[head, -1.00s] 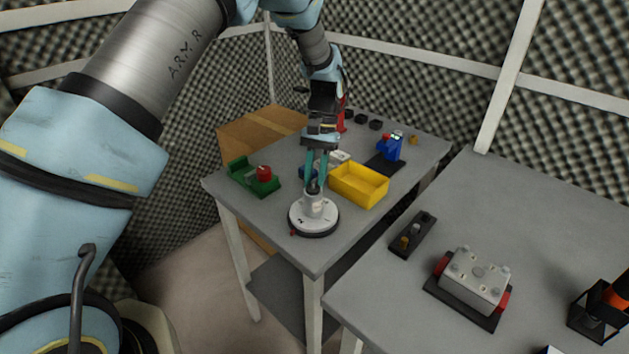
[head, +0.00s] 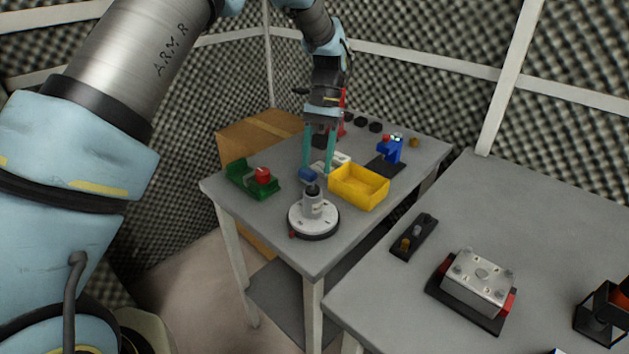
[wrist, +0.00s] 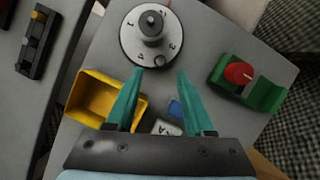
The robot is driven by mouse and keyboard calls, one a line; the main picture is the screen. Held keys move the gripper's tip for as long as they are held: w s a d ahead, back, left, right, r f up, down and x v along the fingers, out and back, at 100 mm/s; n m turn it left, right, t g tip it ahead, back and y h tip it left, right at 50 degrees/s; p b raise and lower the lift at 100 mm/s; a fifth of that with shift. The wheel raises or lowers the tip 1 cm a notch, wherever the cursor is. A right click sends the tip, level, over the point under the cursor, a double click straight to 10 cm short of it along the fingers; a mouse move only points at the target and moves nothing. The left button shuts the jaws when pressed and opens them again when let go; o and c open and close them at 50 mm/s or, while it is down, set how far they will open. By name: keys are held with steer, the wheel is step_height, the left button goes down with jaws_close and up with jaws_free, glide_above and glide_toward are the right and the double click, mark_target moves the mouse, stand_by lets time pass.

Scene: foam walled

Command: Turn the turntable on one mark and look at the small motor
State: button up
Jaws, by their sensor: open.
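The turntable (head: 299,222) is a round white disc with dark marks on a dark base, near the front corner of the far table. A grey upright cylinder with a dark top, which looks like the small motor (head: 313,204), stands at its middle. In the wrist view the turntable (wrist: 132,50) is at the top, with the motor (wrist: 151,26) on it and a small red piece at its rim. My gripper (head: 320,170) is open and empty, its teal fingers apart, above and behind the motor. In the wrist view my gripper (wrist: 159,75) shows nothing held.
A yellow bin (head: 358,188) stands right of the turntable, a green holder (head: 240,178) with a red knob to the left. A small blue piece (head: 308,174) and white piece lie behind. A blue device (head: 390,150) stands farther back. The nearer table holds a grey box (head: 478,283).

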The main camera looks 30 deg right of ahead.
steer(key=shift+b+v, duration=0.4)
steer(key=shift+v, duration=2.2)
steer(key=w+a+r+n+t+h, duration=0.15)
steer(key=w+a, duration=0.25)
steer(key=a, duration=0.7)
steer(key=w+a+n+h, duration=0.1)
steer(key=w+a+n, duration=0.25)
steer(key=a, duration=0.75)
steer(key=s+a+n+t, duration=0.1)
steer(key=s+a, duration=0.1)
steer(key=a, duration=0.5)
steer(key=s+a+f+n+h, duration=0.1)
steer(key=s+a+n, duration=0.1)
steer(key=a, duration=0.5)
steer(key=s+a+f+n+t, duration=0.1)
steer(key=s+a, duration=0.3)
steer(key=a, duration=0.3)
steer(key=shift+s+t, duration=0.2)
steer(key=shift+t, duration=0.15)
steer(key=shift+w+d, duration=0.1)
steer(key=shift+w, duration=0.05)
